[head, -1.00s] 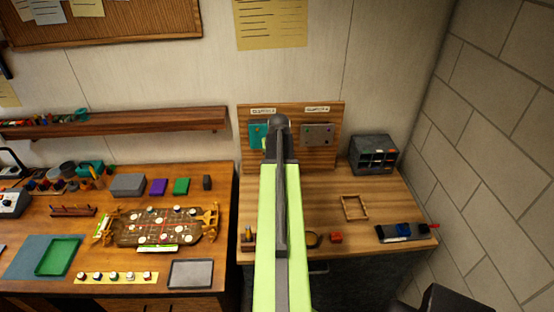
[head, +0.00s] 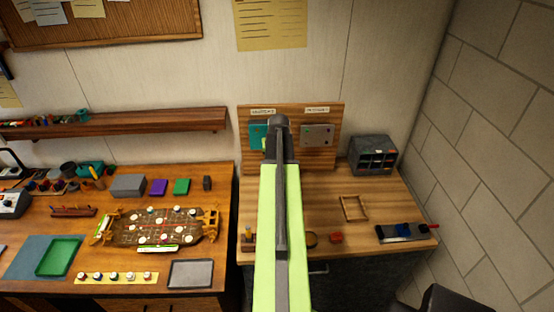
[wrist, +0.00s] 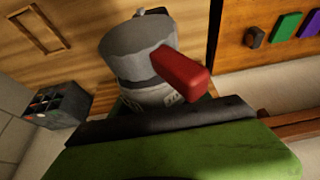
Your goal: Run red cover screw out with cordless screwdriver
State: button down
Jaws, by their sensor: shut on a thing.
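My gripper (wrist: 155,68) shows in the wrist view as a grey body close to the lens. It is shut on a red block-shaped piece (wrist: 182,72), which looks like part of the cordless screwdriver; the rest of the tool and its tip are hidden. In the head view my raised arm hides the gripper and the tool. Two cover plates sit on the upright wooden board (head: 293,110): a teal one (head: 257,134) at the left, partly behind my arm, and a grey one (head: 318,135) at the right with small screw dots. I cannot tell which screw is the red cover's.
A brick wall (head: 500,120) bounds the right.

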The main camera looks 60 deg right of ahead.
jog(key=shift+r, duration=0.1)
jog(key=shift+s+a, duration=0.7)
jog(key=shift+a, duration=0.25)
jog(key=shift+s+a, duration=0.65)
jog(key=shift+a, duration=0.25)
